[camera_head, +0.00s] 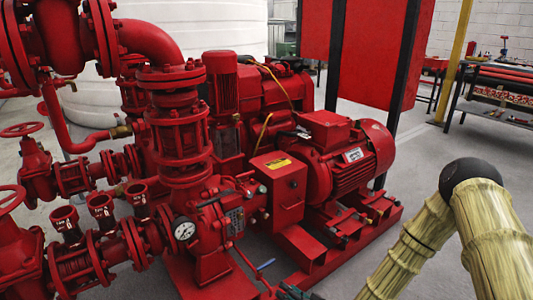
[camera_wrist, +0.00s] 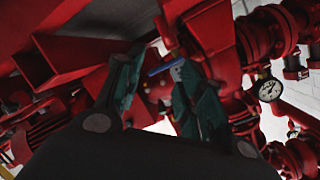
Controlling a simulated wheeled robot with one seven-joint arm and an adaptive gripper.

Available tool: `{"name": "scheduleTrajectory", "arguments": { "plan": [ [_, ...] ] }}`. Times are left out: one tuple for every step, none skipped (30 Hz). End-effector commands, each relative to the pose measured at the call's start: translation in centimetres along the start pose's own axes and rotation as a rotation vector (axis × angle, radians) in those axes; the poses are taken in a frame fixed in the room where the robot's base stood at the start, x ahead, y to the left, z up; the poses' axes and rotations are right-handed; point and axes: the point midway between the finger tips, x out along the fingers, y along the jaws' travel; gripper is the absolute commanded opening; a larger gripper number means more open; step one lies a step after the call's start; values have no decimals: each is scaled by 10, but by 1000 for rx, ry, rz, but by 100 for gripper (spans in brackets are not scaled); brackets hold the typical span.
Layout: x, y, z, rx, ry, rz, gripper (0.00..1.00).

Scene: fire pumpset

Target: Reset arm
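My gripper (camera_wrist: 157,66) shows in the wrist view with its two dark green fingers apart and nothing held between them. A small blue-handled valve (camera_wrist: 166,66) appears in the gap beyond the fingertips; I cannot tell how far off it is. In the head view, only a dark part of my gripper (camera_head: 295,292) shows at the bottom edge, near the blue handle (camera_head: 265,264). My arm bends down from the right side of the head view, in front of the red pumpset (camera_head: 285,190).
The red motor (camera_head: 345,160) and pump base (camera_head: 325,255) stand close to my gripper. A pressure gauge (camera_head: 184,229) sits on the pipework, also visible in the wrist view (camera_wrist: 269,90). A red panel (camera_head: 375,50) and a workbench (camera_head: 495,90) stand behind.

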Motion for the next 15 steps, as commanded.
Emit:
{"name": "scheduleTrajectory", "arguments": {
  "plan": [
    [-6, 2, 13, -2, -36, 26, 38],
    [-10, 5, 21, -3, -58, 45, 38],
    [-16, 8, 32, -7, -88, 71, 38],
    [-20, 11, 40, -9, -113, 91, 38],
    [-27, 14, 50, -11, -143, 116, 38],
    [-36, 19, 63, -15, -182, 149, 38],
    [-44, 22, 75, -19, -218, 177, 38],
    [-54, 27, 86, -23, -254, 209, 38],
    [-68, 32, 101, -29, -307, 252, 38],
    [-81, 38, 113, -34, -348, 288, 38],
    [-94, 42, 124, -38, -390, 323, 38],
    [-112, 48, 137, -45, -443, 370, 38],
    [-126, 52, 147, -51, -483, 404, 38],
    [-140, 56, 155, -55, -522, 440, 38],
    [-160, 60, 166, -62, -574, 485, 38]
  ]
}}
